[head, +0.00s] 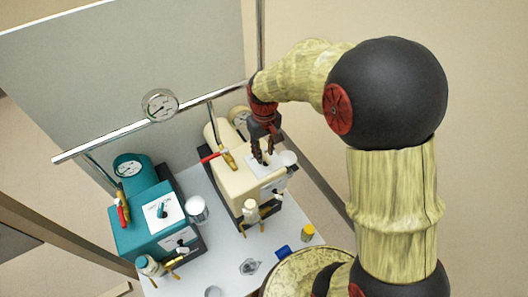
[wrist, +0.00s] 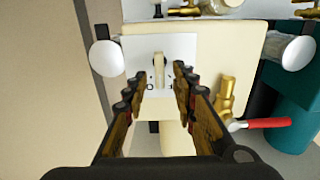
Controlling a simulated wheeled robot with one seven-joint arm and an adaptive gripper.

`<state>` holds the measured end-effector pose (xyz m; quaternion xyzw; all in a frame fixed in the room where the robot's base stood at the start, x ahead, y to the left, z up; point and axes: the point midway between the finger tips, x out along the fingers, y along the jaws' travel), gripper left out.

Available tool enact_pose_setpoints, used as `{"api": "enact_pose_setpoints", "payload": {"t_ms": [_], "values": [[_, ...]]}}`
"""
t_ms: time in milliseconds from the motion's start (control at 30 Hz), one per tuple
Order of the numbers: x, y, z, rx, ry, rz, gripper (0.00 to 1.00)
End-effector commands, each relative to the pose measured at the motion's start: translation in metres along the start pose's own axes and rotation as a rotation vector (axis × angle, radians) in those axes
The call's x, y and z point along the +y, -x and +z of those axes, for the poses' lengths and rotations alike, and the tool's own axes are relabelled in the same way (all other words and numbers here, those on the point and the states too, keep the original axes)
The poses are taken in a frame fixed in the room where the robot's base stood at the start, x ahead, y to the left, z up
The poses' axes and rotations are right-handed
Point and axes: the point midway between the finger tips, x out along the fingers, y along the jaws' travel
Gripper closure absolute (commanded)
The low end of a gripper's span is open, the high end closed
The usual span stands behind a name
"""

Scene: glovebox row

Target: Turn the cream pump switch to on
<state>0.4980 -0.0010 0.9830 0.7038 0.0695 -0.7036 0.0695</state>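The cream pump (head: 228,183) stands on the bench in the middle of the head view. Its top carries a white switch plate (wrist: 186,50) with a small upright cream lever (wrist: 158,68), seen in the wrist view. Lettering below the lever is partly covered by my fingers, so I cannot read the switch position. My gripper (head: 263,158) is over the plate, pointing down. In the wrist view my gripper (wrist: 159,79) is open, with a fingertip on each side of the lever. Gaps show on both sides; I cannot tell how deep the tips reach.
A teal pump (head: 143,238) with its own switch plate stands to the left. A brass valve with a red handle (wrist: 265,123) sits close to my right finger in the wrist view. A metal rail (head: 110,138) with a gauge (head: 160,105) crosses behind. A yellow-capped jar (head: 307,233) stands in front.

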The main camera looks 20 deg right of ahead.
Motion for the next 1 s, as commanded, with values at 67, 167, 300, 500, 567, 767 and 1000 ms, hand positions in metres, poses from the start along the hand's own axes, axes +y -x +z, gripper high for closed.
{"api": "enact_pose_setpoints", "payload": {"t_ms": [67, 167, 300, 500, 567, 767, 1000], "values": [[0.0000, -0.0004, 0.0000, 0.000, 0.000, 0.000, 0.73], [0.0000, -0.0002, 0.0001, 0.000, 0.000, 0.000, 0.73], [0.0000, -0.0002, 0.0001, 0.000, 0.000, 0.000, 0.78], [0.0000, -0.0002, 0.0002, 0.000, 0.000, 0.000, 0.90], [0.0000, -0.0002, 0.0002, 0.000, 0.000, 0.000, 0.93], [0.0000, -0.0002, 0.0002, 0.000, 0.000, 0.000, 1.00], [0.0000, -0.0001, 0.0002, 0.000, 0.000, 0.000, 1.00]]}}
